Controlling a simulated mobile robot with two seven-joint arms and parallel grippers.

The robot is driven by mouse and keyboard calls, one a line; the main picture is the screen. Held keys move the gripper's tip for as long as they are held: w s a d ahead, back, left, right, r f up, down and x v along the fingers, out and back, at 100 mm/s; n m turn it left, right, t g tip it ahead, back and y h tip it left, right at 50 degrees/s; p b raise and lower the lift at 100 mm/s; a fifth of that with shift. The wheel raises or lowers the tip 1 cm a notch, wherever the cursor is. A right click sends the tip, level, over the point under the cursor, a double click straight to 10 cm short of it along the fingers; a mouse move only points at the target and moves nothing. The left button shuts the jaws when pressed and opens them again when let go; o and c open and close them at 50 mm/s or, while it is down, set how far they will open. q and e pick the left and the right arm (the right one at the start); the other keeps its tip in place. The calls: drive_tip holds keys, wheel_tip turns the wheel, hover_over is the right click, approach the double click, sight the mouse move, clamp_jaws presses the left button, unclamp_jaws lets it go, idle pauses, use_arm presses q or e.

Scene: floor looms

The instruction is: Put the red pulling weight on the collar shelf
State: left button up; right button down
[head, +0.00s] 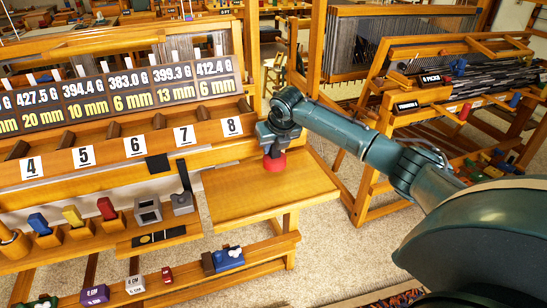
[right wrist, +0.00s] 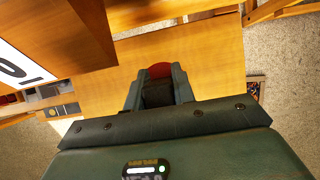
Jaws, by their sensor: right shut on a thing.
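The red weight (head: 274,163) is under my right gripper (head: 273,152), over the flat wooden shelf (head: 265,200) at the right end of the loom's numbered row. It also shows in the right wrist view (right wrist: 160,70), where it sticks out beyond the fingers of my right gripper (right wrist: 158,90). The gripper points down and is shut on the weight; the fingers hide its upper part. I cannot tell whether its base touches the shelf. No label marks which surface is the collar shelf. My left gripper is not in view.
Numbered compartments with a label 8 (head: 231,127) lie left of the shelf, under a weight display board (head: 120,92). Grey blocks (head: 148,210) and coloured blocks stand lower left. A blue block (head: 228,258) sits on the rail below. The rest of the shelf top is clear.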

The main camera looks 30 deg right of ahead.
sight(273, 157)
drive_tip(key=shift+f, duration=1.85)
drive_tip(key=c, duration=1.2)
unclamp_jaws()
drive_tip(key=shift+f, duration=0.1)
drive_tip(key=shift+o, duration=0.2)
drive_tip(key=v, duration=1.2)
drive_tip(key=shift+p, duration=0.4)
drive_tip(key=shift+a, duration=0.15)
